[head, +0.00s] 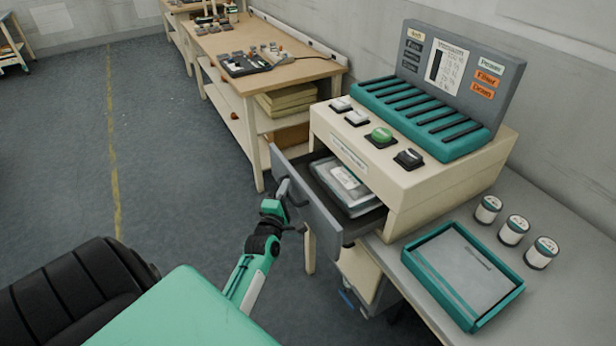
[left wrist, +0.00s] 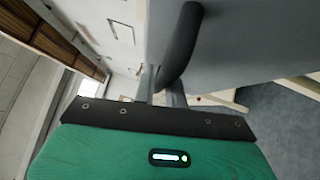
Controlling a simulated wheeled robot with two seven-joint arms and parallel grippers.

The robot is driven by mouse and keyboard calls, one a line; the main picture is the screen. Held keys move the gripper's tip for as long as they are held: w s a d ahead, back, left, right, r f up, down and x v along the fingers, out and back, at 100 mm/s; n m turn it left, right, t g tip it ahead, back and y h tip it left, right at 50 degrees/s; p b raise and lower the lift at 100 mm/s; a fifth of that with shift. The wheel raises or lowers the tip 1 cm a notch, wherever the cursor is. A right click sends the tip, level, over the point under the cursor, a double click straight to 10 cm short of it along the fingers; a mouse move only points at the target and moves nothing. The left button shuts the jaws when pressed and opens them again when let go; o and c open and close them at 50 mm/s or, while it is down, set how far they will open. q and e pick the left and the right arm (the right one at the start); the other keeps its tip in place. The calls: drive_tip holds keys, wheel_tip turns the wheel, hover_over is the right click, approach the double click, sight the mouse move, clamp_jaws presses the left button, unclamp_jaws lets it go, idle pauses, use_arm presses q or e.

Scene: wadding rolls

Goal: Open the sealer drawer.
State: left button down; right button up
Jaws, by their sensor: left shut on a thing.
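The sealer (head: 405,190) is a cream box with a teal ribbed top on the grey bench. Its drawer (head: 318,215) stands pulled out at the front left, with a grey front panel and a packet (head: 345,180) lying inside. My left gripper (head: 284,190) is at the outer side of the drawer front, shut on the drawer handle. In the left wrist view the dark curved handle (left wrist: 180,45) runs between the gripper's fingers, against the grey drawer front (left wrist: 250,45). My right gripper is not in view.
A teal-rimmed tray (head: 512,297) sits on the bench at the lower right, near several small white-labelled jars (head: 514,230). A wooden workbench (head: 262,60) with tools stands behind. Open grey floor (head: 165,140) lies to the left.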

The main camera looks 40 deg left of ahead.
use_arm(q)
drive_tip(key=s+a, duration=0.4)
drive_tip(key=s, duration=0.5)
drive_tip(key=s+a, duration=0.3)
drive_tip(key=s, duration=0.6)
drive_tip(key=shift+s+a+b, duration=0.3)
drive_tip(key=shift+s+a, duration=0.05)
drive_tip(key=c, duration=1.5)
unclamp_jaws()
drive_tip(key=shift+o, duration=0.2)
drive_tip(key=b+v, duration=0.3)
drive_tip(key=v, duration=1)
drive_tip(key=shift+s, duration=0.35)
drive_tip(key=shift+d+f, duration=0.1)
drive_tip(key=shift+d, duration=0.05)
